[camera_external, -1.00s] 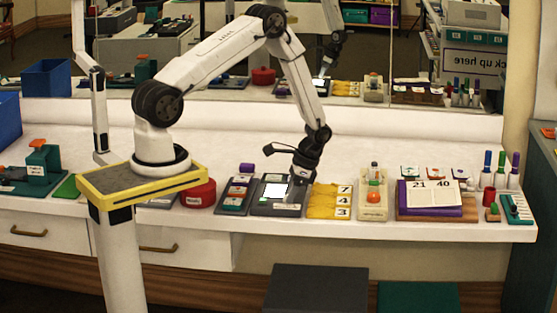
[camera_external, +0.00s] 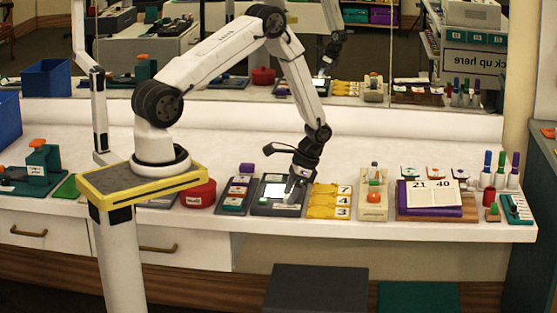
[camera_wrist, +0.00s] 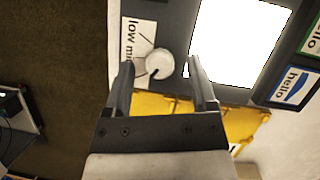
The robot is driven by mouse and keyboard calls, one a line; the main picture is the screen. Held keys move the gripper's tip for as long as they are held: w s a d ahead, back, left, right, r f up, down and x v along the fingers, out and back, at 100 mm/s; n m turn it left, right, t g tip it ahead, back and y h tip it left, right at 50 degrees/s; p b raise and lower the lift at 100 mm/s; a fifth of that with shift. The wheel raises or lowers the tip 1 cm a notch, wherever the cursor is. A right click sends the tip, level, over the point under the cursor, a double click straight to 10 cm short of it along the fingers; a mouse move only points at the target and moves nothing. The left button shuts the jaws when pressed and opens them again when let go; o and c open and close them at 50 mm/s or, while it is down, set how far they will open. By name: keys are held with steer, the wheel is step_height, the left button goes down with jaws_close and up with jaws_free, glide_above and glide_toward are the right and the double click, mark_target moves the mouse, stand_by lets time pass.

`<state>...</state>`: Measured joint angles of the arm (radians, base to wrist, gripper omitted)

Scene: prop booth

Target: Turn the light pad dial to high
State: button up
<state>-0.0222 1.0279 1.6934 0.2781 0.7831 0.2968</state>
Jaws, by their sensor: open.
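The light pad (camera_external: 257,208) is a dark grey box with a bright white lit panel, on the counter in the external view. The lit panel (camera_wrist: 235,40) fills the upper right of the wrist view. The dial (camera_wrist: 159,63) is a round white knob with a dark pointer mark towards its lower left. A white label (camera_wrist: 138,40) beside it reads "low" and part of "mi"; the rest is hidden by a finger. My gripper (camera_wrist: 160,61) is open, its fingers on either side of the dial in the picture. Contact cannot be told. It also shows over the pad's front right (camera_external: 290,197).
A yellow tray with number cards (camera_external: 328,202) stands close at the pad's right. A dark tray with small cards (camera_external: 237,194) and a red round tin (camera_external: 198,194) are to the left. The counter's front edge (camera_external: 345,229) is near. The counter behind is mostly clear.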

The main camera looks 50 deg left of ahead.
steer(key=shift+r, duration=0.15)
steer(key=v, duration=0.7)
steer(key=shift+w, duration=0.1)
steer(key=shift+d+r, duration=0.1)
steer(key=shift+r, duration=0.1)
steer(key=s+d+r+n+t+h, duration=0.2)
steer(key=s+r+n+t, duration=0.3)
steer(key=s+r, duration=0.7)
steer(key=shift+s+d+r+n+t, duration=0.4)
steer(key=shift+s+t, duration=0.3)
steer(key=shift+s, duration=0.15)
